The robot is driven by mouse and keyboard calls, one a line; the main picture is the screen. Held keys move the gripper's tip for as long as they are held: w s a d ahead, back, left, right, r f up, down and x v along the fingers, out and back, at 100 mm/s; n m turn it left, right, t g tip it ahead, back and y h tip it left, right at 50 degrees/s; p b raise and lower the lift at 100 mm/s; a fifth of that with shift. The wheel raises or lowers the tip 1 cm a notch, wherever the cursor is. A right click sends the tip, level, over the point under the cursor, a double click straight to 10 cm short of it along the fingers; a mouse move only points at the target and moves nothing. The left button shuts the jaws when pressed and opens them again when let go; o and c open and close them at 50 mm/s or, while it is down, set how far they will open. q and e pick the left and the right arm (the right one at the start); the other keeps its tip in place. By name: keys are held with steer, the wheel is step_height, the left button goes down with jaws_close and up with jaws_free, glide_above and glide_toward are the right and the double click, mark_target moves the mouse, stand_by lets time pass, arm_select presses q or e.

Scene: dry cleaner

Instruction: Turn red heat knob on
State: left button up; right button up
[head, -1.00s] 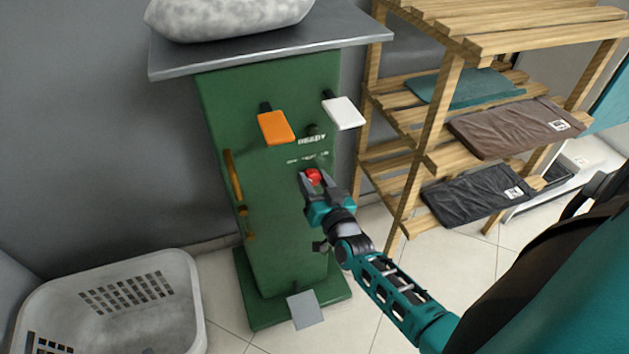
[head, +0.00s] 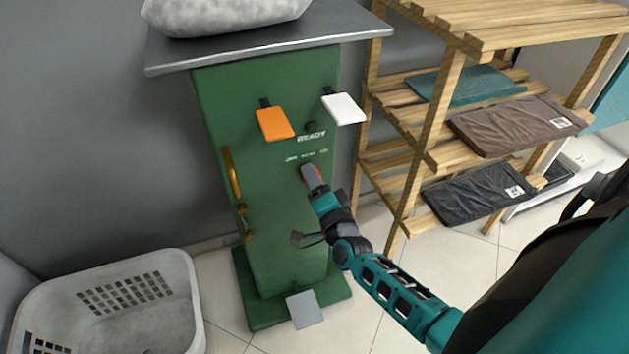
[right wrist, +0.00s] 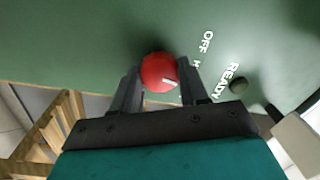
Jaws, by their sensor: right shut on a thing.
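The red heat knob (right wrist: 160,73) is on the front of the green machine (head: 285,210), below printed labels. In the right wrist view it is a round red knob with a short white mark, sitting between my two fingers. My right gripper (head: 311,175) is at the knob and shut on it; it also shows in the right wrist view (right wrist: 160,88). The labels "OFF" and "READY" are readable in the wrist view. My left gripper is not in view.
An orange paddle (head: 274,124) and a white paddle (head: 343,108) stick out above the knob. A brass handle (head: 231,172) is on the machine's left side and a grey pedal (head: 305,309) at its foot. A laundry basket (head: 182,285) stands left; a wooden shelf (head: 437,130) stands right.

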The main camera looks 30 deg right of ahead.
steer(key=m+b, duration=0.1)
steer(key=m, duration=0.5)
steer(key=shift+a+f, duration=0.1)
steer(key=shift+f, duration=0.05)
steer(key=shift+m+b, duration=0.3)
steer(key=shift+m, duration=0.2)
steer(key=o, duration=1)
steer(key=shift+h, duration=0.3)
steer(key=shift+o, duration=0.2)
steer(key=p+v, duration=0.1)
steer(key=v, duration=1.2)
